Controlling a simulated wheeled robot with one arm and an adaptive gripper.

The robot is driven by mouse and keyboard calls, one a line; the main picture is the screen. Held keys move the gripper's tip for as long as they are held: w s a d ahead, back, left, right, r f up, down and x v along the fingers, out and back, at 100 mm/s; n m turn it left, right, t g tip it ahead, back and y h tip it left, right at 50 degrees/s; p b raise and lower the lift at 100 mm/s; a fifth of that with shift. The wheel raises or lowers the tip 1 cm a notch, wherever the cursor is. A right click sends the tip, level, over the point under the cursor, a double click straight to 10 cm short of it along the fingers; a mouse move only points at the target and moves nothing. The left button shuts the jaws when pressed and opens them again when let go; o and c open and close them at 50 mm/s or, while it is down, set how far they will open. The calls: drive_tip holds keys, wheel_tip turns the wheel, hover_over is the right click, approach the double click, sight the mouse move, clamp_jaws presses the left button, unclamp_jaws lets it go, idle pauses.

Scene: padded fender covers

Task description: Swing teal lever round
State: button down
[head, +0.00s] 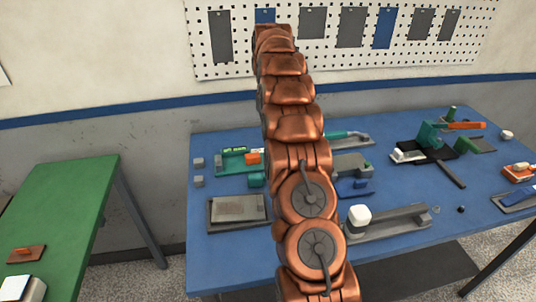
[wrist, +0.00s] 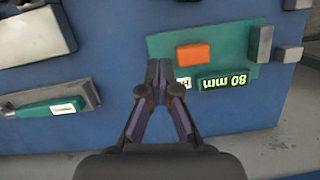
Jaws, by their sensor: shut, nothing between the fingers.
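The teal lever (wrist: 45,108) lies flat along a grey base (wrist: 88,94) at the left of the wrist view, with a white label near its right end. In the head view the teal lever (head: 338,134) shows just right of my arm, partly hidden by it. My gripper (wrist: 158,68) is shut and empty in the wrist view. Its tips are to the right of the lever, clearly apart from it, over the left edge of a teal plate. My gripper cannot be made out in the head view.
The teal plate (wrist: 220,45) carries an orange block (wrist: 193,57) and a display reading 80 mm (wrist: 222,81). Grey blocks stand beside it. The blue table (head: 225,265) also holds a grey tray (head: 238,208), a white-knobbed grey bar (head: 390,222) and a teal clamp with orange handle (head: 465,126).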

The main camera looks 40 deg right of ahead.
sight(262, 179)
drive_tip(key=shift+b+x, duration=2.65)
drive_tip(key=shift+b, duration=0.55)
drive_tip(key=shift+w+r+p, duration=0.1)
drive_tip(key=shift+r+p, duration=0.05)
drive_tip(key=shift+p, duration=0.15)
drive_tip(key=shift+p+x, duration=0.45)
drive_tip(key=shift+x, duration=1.6)
drive_tip(key=shift+s+a+p, duration=0.25)
drive_tip(key=shift+s+a, duration=0.1)
drive_tip(key=shift+s, duration=0.2)
drive_tip(key=shift+s+a+p, duration=0.25)
drive_tip(key=shift+s+a, duration=0.05)
drive_tip(key=shift+s, duration=0.25)
drive_tip(key=shift+s+a, duration=0.4)
drive_tip(key=shift+s, duration=0.2)
drive_tip(key=shift+a, duration=0.1)
